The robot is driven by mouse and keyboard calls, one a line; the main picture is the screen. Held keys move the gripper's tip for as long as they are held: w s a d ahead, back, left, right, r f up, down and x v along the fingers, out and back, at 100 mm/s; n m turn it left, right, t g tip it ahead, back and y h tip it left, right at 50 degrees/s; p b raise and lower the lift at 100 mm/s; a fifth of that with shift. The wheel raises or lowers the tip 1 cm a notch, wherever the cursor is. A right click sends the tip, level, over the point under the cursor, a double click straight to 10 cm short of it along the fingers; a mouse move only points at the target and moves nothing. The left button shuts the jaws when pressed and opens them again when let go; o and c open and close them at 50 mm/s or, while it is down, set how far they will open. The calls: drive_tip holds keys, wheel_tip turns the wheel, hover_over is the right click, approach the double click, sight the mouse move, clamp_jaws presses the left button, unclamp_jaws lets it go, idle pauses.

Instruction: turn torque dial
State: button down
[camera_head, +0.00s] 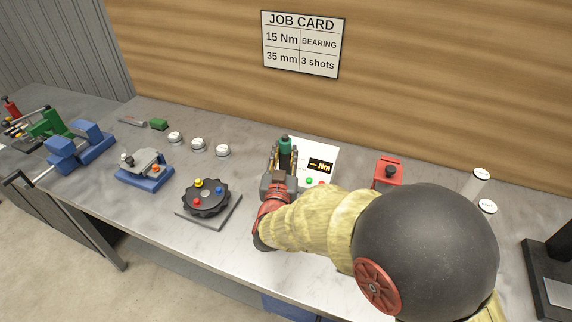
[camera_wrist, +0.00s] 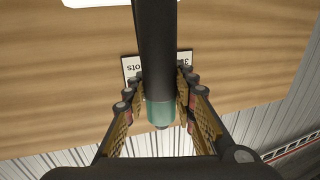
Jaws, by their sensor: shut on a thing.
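A white panel (camera_head: 322,152) with a small display (camera_head: 320,166) reading dashes and "Nm" is just right of the tool, with green and red buttons below. I cannot tell which part is the torque dial; my gripper and arm hide the tool's lower part.
A black knobbed turntable (camera_head: 207,198) and a blue-based fixture (camera_head: 145,171) are to the left. Several white-topped pots (camera_head: 198,145) stand behind them. A red block (camera_head: 387,171) is to the right. A job card (camera_head: 302,43) on the wall reads 15 Nm. Bare bench lies between turntable and gripper.

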sight(285, 168)
drive_tip(key=shift+w+f, duration=0.25)
drive_tip(key=shift+w, duration=0.05)
drive_tip(key=f, duration=0.1)
drive_tip(key=f+b, duration=0.1)
drive_tip(key=f, duration=0.1)
drive_tip(key=shift+w+f, duration=0.1)
drive_tip(key=shift+w, duration=0.25)
drive_tip(key=shift+f, duration=0.25)
drive_tip(key=shift+s, duration=0.1)
drive_tip(key=shift+f, duration=0.15)
drive_tip(key=c, duration=1.5)
unclamp_jaws()
drive_tip(key=shift+c, duration=0.2)
drive_tip(key=shift+o, duration=0.4)
